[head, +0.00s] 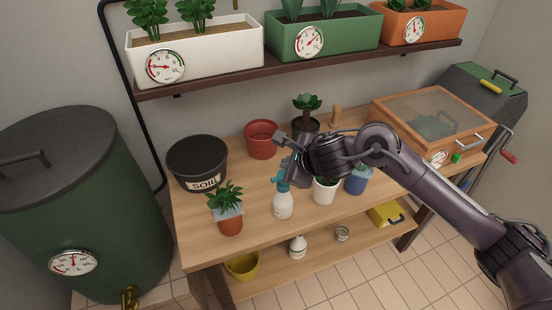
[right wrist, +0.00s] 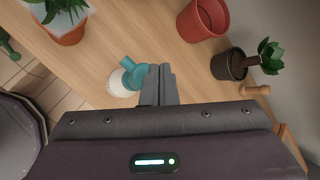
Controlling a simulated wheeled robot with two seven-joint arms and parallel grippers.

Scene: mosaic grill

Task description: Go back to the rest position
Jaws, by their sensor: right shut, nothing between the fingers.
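My right gripper (head: 284,147) reaches in from the right in the head view and hangs above the wooden table (head: 190,225). In the right wrist view its fingers (right wrist: 158,84) are pressed together with nothing between them. A white spray bottle with a teal head (head: 283,203) stands on the table just below the gripper. In the right wrist view the bottle's teal head (right wrist: 133,72) shows beside the fingertips, partly hidden by them; I cannot tell whether they touch. My left gripper is not in view.
A black soil bucket (head: 197,163), a terracotta-potted plant (head: 230,225), a red pot (head: 262,140) and a white pot (head: 325,192) stand around the gripper. A wooden box with a clear lid (head: 428,115) is at right. A shelf with planters (head: 200,87) runs above.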

